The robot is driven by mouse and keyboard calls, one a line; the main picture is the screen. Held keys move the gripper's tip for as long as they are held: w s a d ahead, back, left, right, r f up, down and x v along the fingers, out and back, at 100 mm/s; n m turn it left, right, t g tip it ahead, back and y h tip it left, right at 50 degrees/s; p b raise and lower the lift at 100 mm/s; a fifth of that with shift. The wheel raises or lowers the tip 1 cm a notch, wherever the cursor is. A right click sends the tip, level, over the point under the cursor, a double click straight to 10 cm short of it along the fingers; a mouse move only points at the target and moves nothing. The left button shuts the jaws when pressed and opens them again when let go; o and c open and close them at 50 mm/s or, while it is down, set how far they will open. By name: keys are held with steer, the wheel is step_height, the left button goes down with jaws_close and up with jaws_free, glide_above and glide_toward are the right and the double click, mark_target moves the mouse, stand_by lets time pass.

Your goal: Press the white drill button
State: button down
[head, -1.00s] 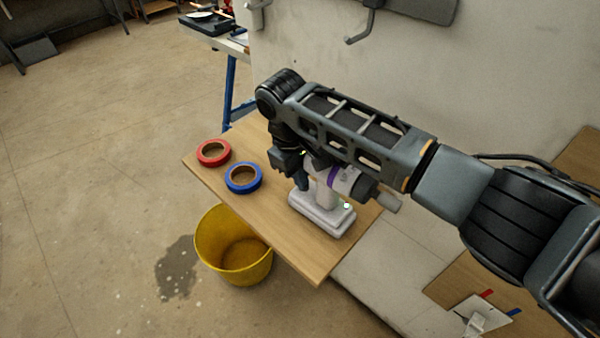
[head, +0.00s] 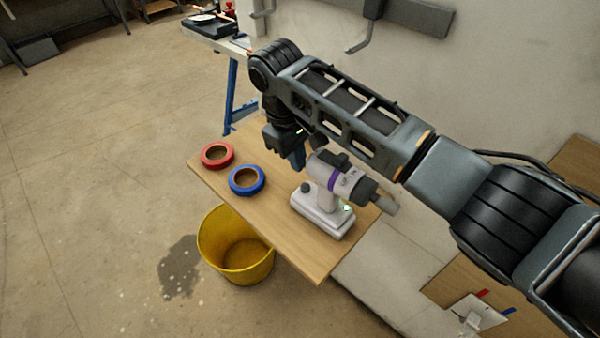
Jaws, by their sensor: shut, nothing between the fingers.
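The white drill (head: 328,198) stands upright on its base on the wooden table, with a purple band and a dark chuck pointing right. A small pale green-white spot shows on its base, but I cannot tell whether it is the button. My gripper (head: 299,163) points down just behind and left of the drill's upper body. It is shut with nothing in it. My forearm passes above and behind the drill. I cannot tell whether the fingertips touch the drill.
A red tape roll (head: 217,155) and a blue tape roll (head: 247,180) lie left of the drill on the wooden table (head: 289,243). A yellow bucket (head: 236,262) stands on the floor below its front edge. A wall rises behind.

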step_height(320, 180, up, 7)
steer(key=a, duration=0.1)
steer(key=shift+f+b, duration=0.2)
steer(key=shift+b, duration=0.2)
